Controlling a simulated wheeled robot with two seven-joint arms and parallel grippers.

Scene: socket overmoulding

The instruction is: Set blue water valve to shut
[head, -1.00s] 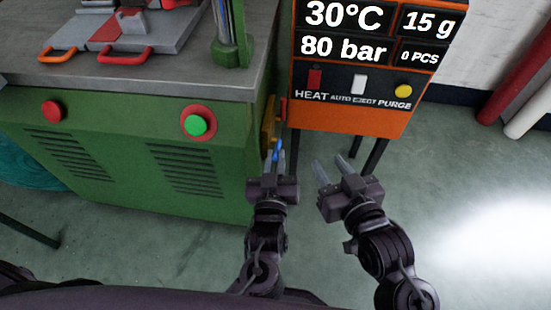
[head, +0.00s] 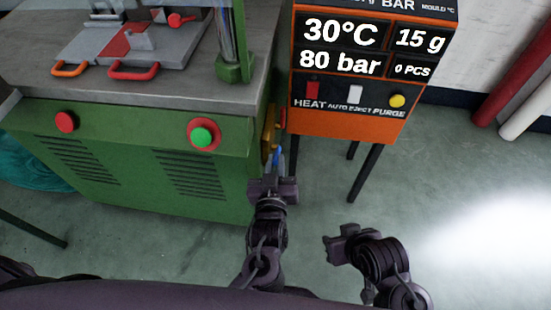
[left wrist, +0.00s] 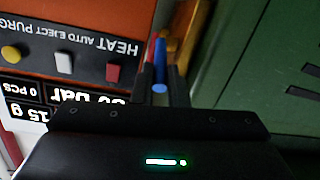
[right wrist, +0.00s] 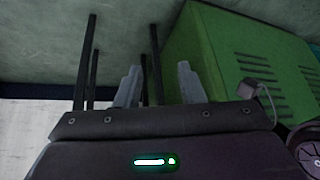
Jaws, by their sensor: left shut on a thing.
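The blue water valve handle (left wrist: 160,58) shows between the fingers of my left gripper (left wrist: 161,78) in the left wrist view, and the gripper is shut on it. In the head view the left gripper (head: 274,166) is at the right side of the green machine, and only a bit of the blue valve (head: 278,157) shows. A yellow fitting (head: 268,132) is just behind it. My right gripper (right wrist: 157,84) is open and empty in the right wrist view, its fingers apart. In the head view the right gripper (head: 338,241) is turned, low over the floor.
The green machine (head: 110,190) stands at left with red and green buttons. The orange control panel (head: 350,122) on dark legs stands close right of the valve, above the gripper. The floor (head: 330,205) between the arms is clear. Red and white rolls lean at far right.

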